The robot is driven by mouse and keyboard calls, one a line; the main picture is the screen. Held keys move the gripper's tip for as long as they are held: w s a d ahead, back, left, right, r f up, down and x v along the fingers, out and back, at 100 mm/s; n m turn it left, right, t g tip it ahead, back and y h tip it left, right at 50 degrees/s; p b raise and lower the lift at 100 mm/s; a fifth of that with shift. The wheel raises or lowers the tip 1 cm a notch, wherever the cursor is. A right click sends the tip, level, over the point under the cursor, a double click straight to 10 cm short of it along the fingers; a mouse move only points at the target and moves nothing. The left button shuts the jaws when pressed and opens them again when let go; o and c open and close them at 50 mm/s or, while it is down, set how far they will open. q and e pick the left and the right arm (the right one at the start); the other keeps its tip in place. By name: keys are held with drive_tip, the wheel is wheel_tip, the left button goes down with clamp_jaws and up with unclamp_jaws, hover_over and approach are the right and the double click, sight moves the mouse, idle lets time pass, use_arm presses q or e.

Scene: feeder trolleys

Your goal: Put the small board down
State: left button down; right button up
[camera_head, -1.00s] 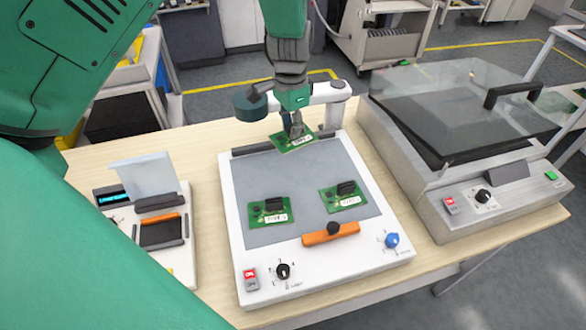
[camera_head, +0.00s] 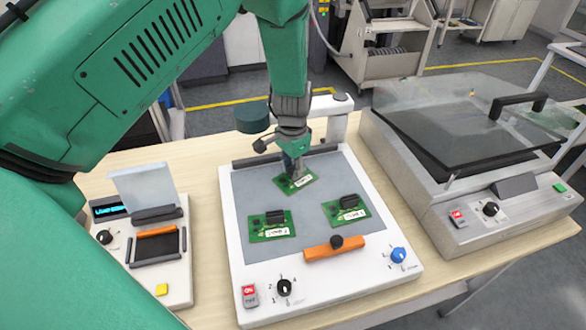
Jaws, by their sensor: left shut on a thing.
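My left gripper (camera_head: 292,170) points down over the back part of the grey plate of the white machine (camera_head: 238,262). It is shut on a small green board (camera_head: 300,183) with a white label. The board is at or just above the plate; I cannot tell whether it touches. Two other green boards with black connectors lie on the plate, one at the left (camera_head: 272,226) and one at the right (camera_head: 345,212). The fingertips partly cover the held board. My right gripper is not in view.
An orange bar with a black knob (camera_head: 334,248) crosses the plate's front edge. A machine with a raised clear lid (camera_head: 455,120) stands at the right. A small device with a display (camera_head: 150,250) stands at the left. An arm with a dark cylinder (camera_head: 253,116) stands behind the plate.

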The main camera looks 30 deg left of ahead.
sight(293, 168)
use_arm(q)
drive_tip(key=c, duration=1.4)
unclamp_jaws()
drive_tip(key=shift+f, duration=0.1)
drive_tip(key=shift+c, duration=0.2)
wheel_tip(293, 168, up, 12)
